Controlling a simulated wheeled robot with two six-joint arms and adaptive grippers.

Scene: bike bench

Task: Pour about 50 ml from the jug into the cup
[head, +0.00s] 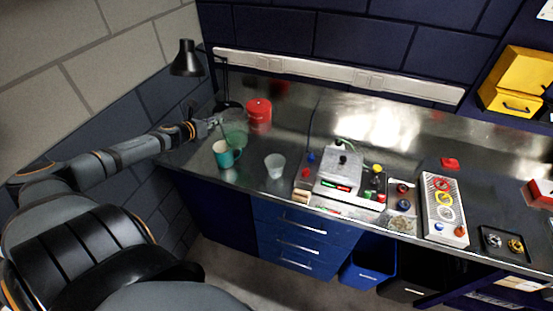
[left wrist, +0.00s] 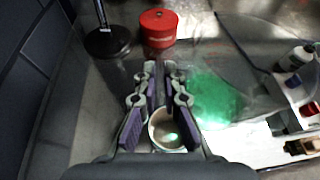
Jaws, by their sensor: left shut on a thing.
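A see-through green jug (head: 236,135) is at the left end of the bench. It also shows as a green patch in the left wrist view (left wrist: 215,98). My left gripper (head: 214,123) is at its left side, shut on it, seemingly at the handle, which the fingers (left wrist: 160,75) hide. I cannot tell whether the jug touches the bench or how full it is. A teal mug (head: 222,155) with a pale inside stands just in front of the jug; its rim shows below the fingers in the left wrist view (left wrist: 154,132). A clear cup (head: 275,167) stands upright to the right. My right gripper is not in view.
A red canister (head: 259,115) stands behind the jug. A black lamp (head: 187,60) is at the back left corner. A device with a grey box (head: 338,172) stands right of the clear cup. Open metal bench top lies between jug and clear cup.

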